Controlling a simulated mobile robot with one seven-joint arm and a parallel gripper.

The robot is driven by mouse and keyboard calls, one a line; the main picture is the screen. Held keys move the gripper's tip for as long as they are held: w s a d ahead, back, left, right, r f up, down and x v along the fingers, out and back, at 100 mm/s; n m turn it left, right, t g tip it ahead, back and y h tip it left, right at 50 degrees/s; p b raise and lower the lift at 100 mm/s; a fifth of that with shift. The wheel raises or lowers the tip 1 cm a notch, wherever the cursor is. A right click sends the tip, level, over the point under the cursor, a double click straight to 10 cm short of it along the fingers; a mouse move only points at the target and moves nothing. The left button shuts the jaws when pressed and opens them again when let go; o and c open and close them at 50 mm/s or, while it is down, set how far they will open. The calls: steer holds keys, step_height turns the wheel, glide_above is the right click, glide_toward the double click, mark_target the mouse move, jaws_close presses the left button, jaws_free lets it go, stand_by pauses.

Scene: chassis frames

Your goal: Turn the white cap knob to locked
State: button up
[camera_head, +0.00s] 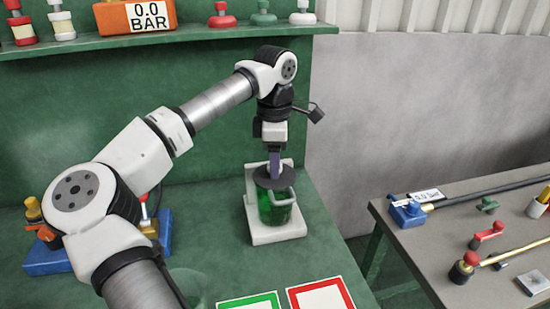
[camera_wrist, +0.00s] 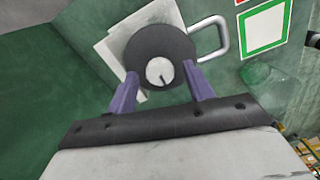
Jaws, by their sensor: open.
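A green container with a dark round lid (camera_head: 270,178) and a grey side handle stands on a white base plate (camera_head: 277,235) on the green bench. In the wrist view the lid (camera_wrist: 150,45) is a dark disc with a white cap knob (camera_wrist: 160,71) at its centre. A dark pointer line on the knob points down and slightly right. My gripper (camera_head: 273,170) is above the lid, pointing down. In the wrist view its purple fingers (camera_wrist: 160,78) are open, one on each side of the knob, with gaps between. Lock markings are not readable.
A green-framed card (camera_head: 250,301) and a red-framed card (camera_head: 320,295) lie at the bench's front. A blue block with valve fittings (camera_head: 50,256) is at left. A grey table (camera_head: 445,245) with pipes and valves stands at right. A shelf (camera_head: 75,46) runs behind.

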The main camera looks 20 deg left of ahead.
step_height(320, 180, up, 14)
steer(key=b, duration=0.1)
steer(key=shift+f, duration=0.15)
stand_by(0.6)
